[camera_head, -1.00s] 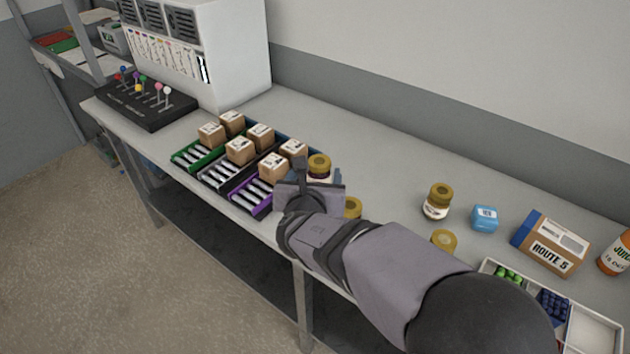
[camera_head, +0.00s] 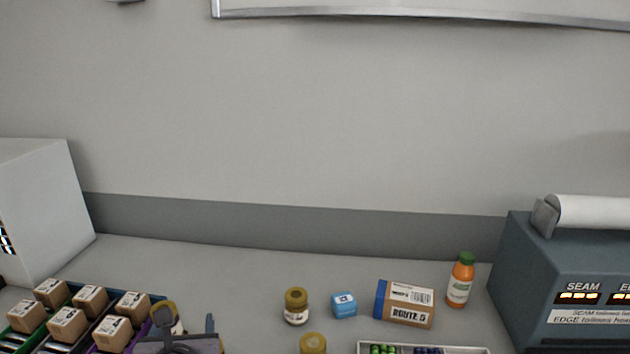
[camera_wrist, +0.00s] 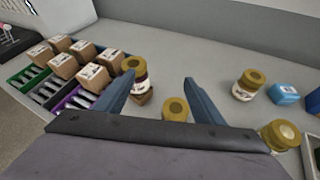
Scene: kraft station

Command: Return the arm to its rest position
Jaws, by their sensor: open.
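My gripper (camera_wrist: 160,98) is open in the wrist view, its two blue fingers spread apart above the bench. Between and beyond the fingers stand a gold-lidded jar (camera_wrist: 136,76) and another gold-lidded jar (camera_wrist: 175,108), with a brown box partly hidden by the left finger. No finger appears closed on anything. In the head view only the top of my gripper (camera_head: 182,335) shows at the bottom edge, beside the boxes, and most of my arm is out of frame.
Cardboard boxes (camera_head: 68,324) stand on colored trays at left. A gold-lidded jar (camera_head: 296,306), blue cube (camera_head: 344,304), ROUTE 5 box (camera_head: 405,303) and orange bottle (camera_head: 460,279) stand right. A SEAM machine (camera_head: 570,290) is far right. The bench's back strip is clear.

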